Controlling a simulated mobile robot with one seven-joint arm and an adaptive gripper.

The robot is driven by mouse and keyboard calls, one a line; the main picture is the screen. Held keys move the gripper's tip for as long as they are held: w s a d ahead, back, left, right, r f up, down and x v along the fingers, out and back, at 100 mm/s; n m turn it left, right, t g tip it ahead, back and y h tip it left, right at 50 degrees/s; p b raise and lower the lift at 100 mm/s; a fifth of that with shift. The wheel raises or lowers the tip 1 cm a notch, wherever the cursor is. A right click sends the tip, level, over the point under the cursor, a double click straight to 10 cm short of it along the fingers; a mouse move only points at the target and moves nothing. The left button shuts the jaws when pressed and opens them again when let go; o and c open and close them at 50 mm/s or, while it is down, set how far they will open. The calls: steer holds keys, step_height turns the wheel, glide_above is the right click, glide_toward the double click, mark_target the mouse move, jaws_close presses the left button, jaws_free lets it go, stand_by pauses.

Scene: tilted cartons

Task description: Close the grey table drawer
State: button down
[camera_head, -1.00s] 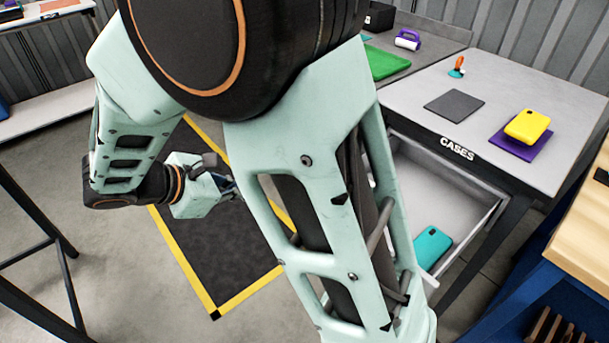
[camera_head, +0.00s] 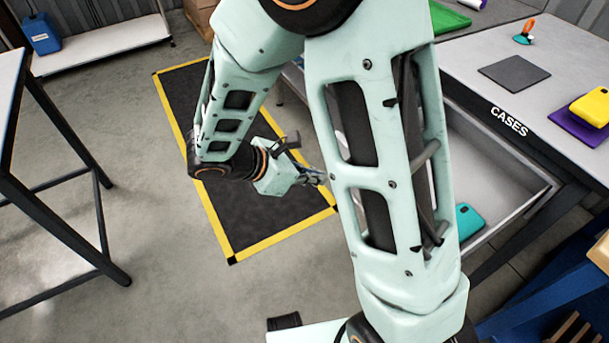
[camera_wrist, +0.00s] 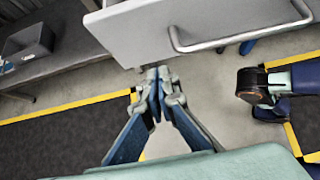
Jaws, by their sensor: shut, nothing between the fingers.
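The grey table drawer (camera_head: 517,196) is pulled out below the tabletop labelled CASES, and a teal phone case (camera_head: 468,220) lies inside it. My arm hides its left part in the head view. In the wrist view the drawer front (camera_wrist: 190,25) is at the top, with a metal bar handle (camera_wrist: 235,40) on it. My gripper (camera_wrist: 158,73) is shut and empty, its tips just below the drawer front's lower edge in the picture; I cannot tell whether they touch it. In the head view my gripper (camera_head: 318,177) is left of the drawer, partly behind my arm.
On the grey table (camera_head: 565,65) lie a dark grey mat (camera_head: 514,73), a yellow case (camera_head: 592,106) on a purple pad (camera_head: 577,126), and an orange-and-teal tool (camera_head: 524,33). A black table frame (camera_head: 60,225) stands left.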

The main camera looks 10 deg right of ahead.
steer(key=shift+w+d+f+b, duration=0.15)
steer(key=shift+w+d+f, duration=0.15)
steer(key=shift+d, duration=0.6)
steer(key=shift+w+d+f+b, duration=0.2)
steer(key=shift+w+d, duration=0.15)
steer(key=shift+d, duration=0.55)
steer(key=shift+w+d+f+b, duration=0.1)
steer(key=shift+w+d+f, duration=0.2)
steer(key=shift+d, duration=0.6)
steer(key=shift+d, duration=0.1)
steer(key=w+d, duration=0.3)
steer(key=d, duration=0.7)
steer(key=w+d, duration=0.4)
steer(key=d, duration=0.6)
steer(key=w+d, duration=0.4)
steer(key=d, duration=0.5)
steer(key=shift+d, duration=0.4)
steer(key=shift+w+d+r, duration=0.15)
steer(key=shift+d+r, duration=0.05)
steer(key=shift+d, duration=0.3)
steer(key=shift+d+r, duration=0.1)
